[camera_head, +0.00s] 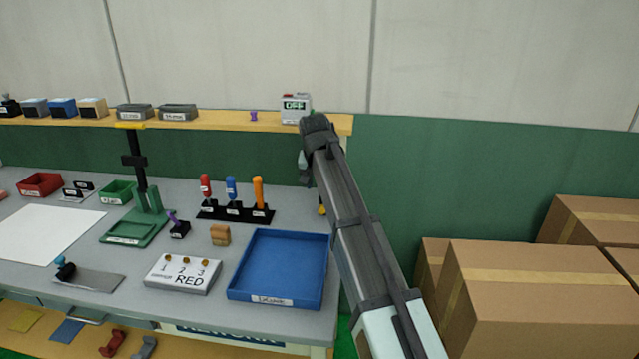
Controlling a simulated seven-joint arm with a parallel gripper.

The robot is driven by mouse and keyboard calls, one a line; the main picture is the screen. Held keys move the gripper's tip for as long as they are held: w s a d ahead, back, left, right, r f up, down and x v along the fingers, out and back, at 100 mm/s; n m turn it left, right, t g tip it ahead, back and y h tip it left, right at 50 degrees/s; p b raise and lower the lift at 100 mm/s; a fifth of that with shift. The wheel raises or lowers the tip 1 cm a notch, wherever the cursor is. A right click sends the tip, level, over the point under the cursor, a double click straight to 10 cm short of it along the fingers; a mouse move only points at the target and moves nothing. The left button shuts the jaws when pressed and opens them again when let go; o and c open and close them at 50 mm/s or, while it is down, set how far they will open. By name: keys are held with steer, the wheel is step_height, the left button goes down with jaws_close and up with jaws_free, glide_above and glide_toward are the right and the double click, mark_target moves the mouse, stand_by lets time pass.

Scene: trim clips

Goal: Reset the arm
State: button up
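My arm reaches up from the lower right of the head view, with its dark wrist just in front of the right end of the shelf. My gripper end shows only in part, below and left of the wrist, above the table's back right corner. Its fingers are too small and hidden to tell whether they are open or shut. I see nothing clearly held.
The grey table (200,245) holds a blue tray (280,262), a white box reading RED (183,274), a black rack (235,213) with three coloured-handled tools and a green press stand (135,228). Cardboard boxes (540,290) are stacked at right. The wooden shelf (225,122) runs behind.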

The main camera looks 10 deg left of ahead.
steer(key=w+d+f+m+h, duration=0.1)
steer(key=w+d+f, duration=0.1)
steer(key=d+f, duration=1.35)
steer(key=s+d+f+g, duration=0.2)
steer(key=s+f, duration=0.4)
steer(key=f, duration=0.6)
steer(key=s+d+f+g, duration=0.25)
steer(key=s+f, duration=0.35)
steer(key=f, duration=0.5)
steer(key=s+d+f+g, duration=0.25)
steer(key=s+f, duration=0.45)
steer(key=s, duration=0.4)
steer(key=s+d+f+g, duration=0.1)
steer(key=s+d+f, duration=0.2)
steer(key=s+f, duration=0.6)
steer(key=s+d+f+g, duration=0.15)
steer(key=s+f, duration=0.45)
steer(key=s, duration=0.6)
steer(key=s+d+f+n+g+y, duration=0.1)
steer(key=s+f, duration=0.1)
steer(key=s, duration=1.2)
steer(key=shift+s+d+f+g, duration=0.25)
steer(key=shift+d+f+g, duration=0.1)
steer(key=shift+f, duration=0.05)
